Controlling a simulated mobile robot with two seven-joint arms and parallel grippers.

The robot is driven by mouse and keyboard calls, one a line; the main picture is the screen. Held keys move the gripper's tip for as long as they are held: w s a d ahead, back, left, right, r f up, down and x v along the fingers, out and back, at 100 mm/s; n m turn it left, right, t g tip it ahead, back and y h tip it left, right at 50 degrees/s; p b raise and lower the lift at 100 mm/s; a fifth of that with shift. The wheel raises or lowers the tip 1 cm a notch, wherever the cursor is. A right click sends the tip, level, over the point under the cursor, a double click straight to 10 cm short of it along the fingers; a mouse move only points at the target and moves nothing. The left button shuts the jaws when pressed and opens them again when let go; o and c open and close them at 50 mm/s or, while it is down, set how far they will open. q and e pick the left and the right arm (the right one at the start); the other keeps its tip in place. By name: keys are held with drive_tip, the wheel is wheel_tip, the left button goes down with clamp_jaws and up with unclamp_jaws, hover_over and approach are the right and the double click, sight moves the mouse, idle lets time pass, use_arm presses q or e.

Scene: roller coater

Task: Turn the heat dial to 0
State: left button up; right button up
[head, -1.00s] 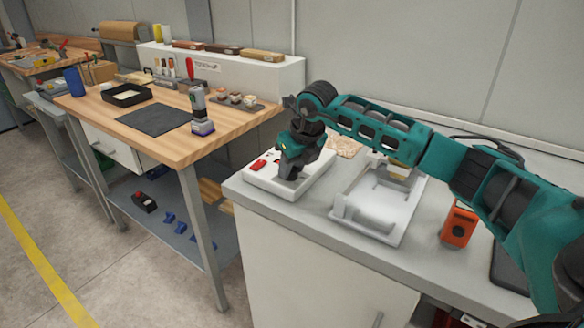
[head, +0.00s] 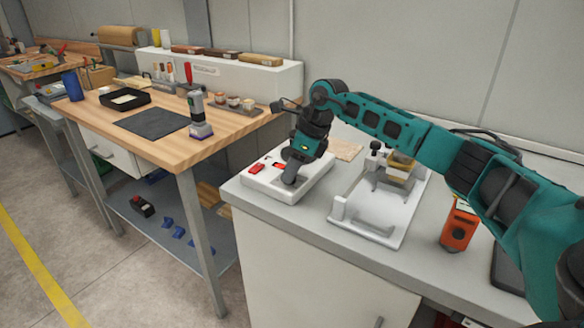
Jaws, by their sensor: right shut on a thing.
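A white control box (head: 262,188) with red switches (head: 256,168) stands at the left end of the grey counter. My right gripper (head: 289,182) reaches down onto the top of this box, to the right of the red switches. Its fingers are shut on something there. The fingers hide the thing they hold, so I cannot see the heat dial or its setting. My left gripper is not in view.
A white roller coater tray (head: 375,220) with a frame and a yellowish roller (head: 399,167) stands right of the box. An orange device (head: 458,228) stands further right. A wooden workbench (head: 160,150) with tools is at left.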

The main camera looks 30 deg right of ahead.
idle(0.3)
drive_tip(key=o, duration=1)
drive_tip(key=shift+r, duration=0.15)
drive_tip(key=v, duration=1.2)
drive_tip(key=shift+d+r, duration=0.15)
drive_tip(key=shift+r, duration=0.2)
